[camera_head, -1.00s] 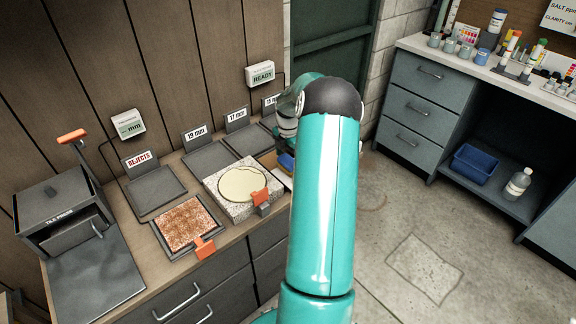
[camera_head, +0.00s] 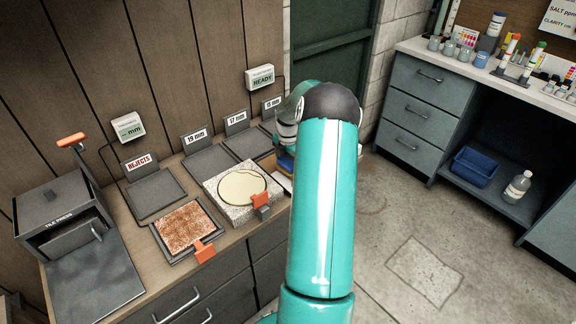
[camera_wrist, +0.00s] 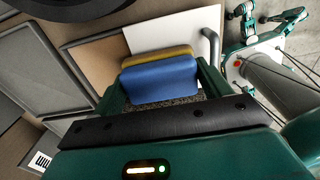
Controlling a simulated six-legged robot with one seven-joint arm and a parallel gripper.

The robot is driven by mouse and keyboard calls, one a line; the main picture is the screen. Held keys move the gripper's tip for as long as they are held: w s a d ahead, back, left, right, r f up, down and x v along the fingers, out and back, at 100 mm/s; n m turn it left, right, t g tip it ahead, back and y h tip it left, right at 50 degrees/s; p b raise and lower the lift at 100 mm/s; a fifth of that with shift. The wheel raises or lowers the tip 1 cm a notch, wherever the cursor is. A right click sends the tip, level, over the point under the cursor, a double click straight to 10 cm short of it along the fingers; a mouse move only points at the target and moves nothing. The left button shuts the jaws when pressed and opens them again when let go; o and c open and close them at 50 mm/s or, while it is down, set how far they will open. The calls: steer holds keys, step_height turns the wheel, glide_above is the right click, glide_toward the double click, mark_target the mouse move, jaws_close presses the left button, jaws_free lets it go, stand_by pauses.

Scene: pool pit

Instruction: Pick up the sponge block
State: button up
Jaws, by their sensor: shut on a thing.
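The sponge block (camera_wrist: 160,80) is blue with a yellow layer and shows in the wrist view between the two fingers. My gripper (camera_wrist: 160,92) is shut on it, with a finger at each side. In the head view a small piece of the sponge block (camera_head: 286,163) shows beside my arm, at the right end of the counter. My arm hides most of the sponge and the gripper there. Whether the sponge touches the surface below it, I cannot tell.
A white sheet (camera_wrist: 178,32) lies beyond the sponge. On the counter stand a speckled slab with a cream disc (camera_head: 243,187), a tray with a rusty brown tile (camera_head: 184,228), several labelled grey trays and a tile press (camera_head: 62,225). A side bench (camera_head: 430,65) stands at right.

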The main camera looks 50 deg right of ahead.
step_height(320, 180, up, 2)
steer(key=shift+r, duration=0.2)
steer(key=s+a+r, duration=0.3)
steer(key=s+r, duration=0.2)
steer(key=s, duration=0.1)
steer(key=s+a+r, duration=0.3)
steer(key=s+r, duration=0.1)
steer(key=s, duration=0.2)
steer(key=shift+s+a+r, duration=0.25)
steer(key=shift+r, duration=0.15)
steer(key=o, duration=0.5)
steer(key=c, duration=0.3)
